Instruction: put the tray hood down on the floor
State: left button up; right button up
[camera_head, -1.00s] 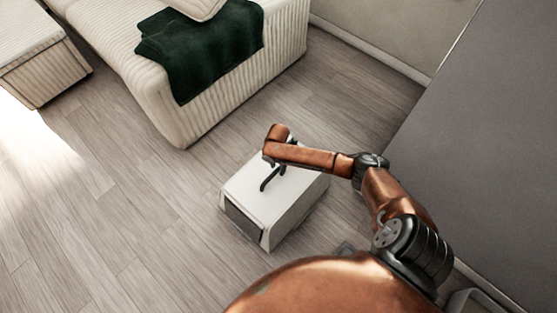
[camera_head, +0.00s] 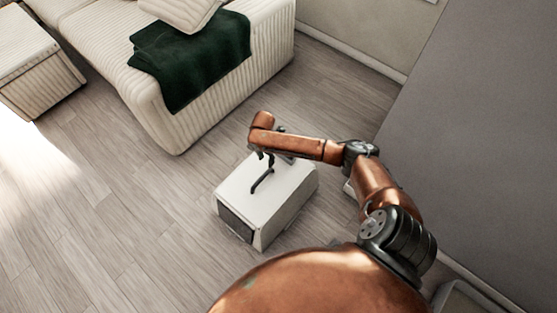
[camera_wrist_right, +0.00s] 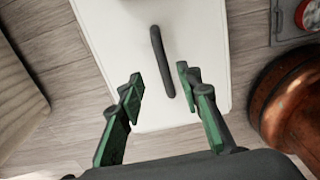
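The tray hood, a white box (camera_head: 290,203) with a dark end panel and a black bar handle (camera_head: 262,180) on top, appears to rest on the wooden floor in the head view. My right gripper (camera_head: 268,155) is just above it, by the handle's far end. In the right wrist view, the gripper's green-padded fingers (camera_wrist_right: 160,84) are spread apart. The handle (camera_wrist_right: 161,58) lies between and ahead of the fingertips, with a gap on both sides. The white top (camera_wrist_right: 205,40) shows beneath. My left gripper is not in view.
A cream ribbed sofa (camera_head: 205,115) with a dark green throw (camera_head: 190,60) stands beyond the hood. A ribbed ottoman (camera_head: 35,65) is at far left. A large grey surface (camera_head: 490,150) borders the right. Wooden floor (camera_head: 130,220) is clear to the left.

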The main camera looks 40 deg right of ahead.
jog(key=shift+a, duration=0.1)
jog(key=s+a+f+m+t+y, duration=0.25)
jog(key=s+a, duration=0.25)
jog(key=a, duration=0.3)
jog(key=s+a+f+m+t+y, duration=0.1)
jog(key=s+a+f+m, duration=0.25)
jog(key=s+a, duration=0.35)
jog(key=s+d+f+m+g+h, duration=0.1)
jog(key=s+f+m, duration=0.3)
jog(key=s, duration=0.8)
jog(key=s+d+f+m+g+h, duration=0.1)
jog(key=s+d+f+m, duration=0.3)
jog(key=s+f, duration=0.5)
jog(key=s+d+f+m+g+h, duration=0.1)
jog(key=s+f+m, duration=0.3)
jog(key=s, duration=1.3)
notch_tip(320, 180, down, 3)
jog(key=shift+d+r+g+h, duration=0.1)
jog(key=shift+d+g+h, duration=0.3)
jog(key=shift+d, duration=0.3)
jog(key=shift+c, duration=0.3)
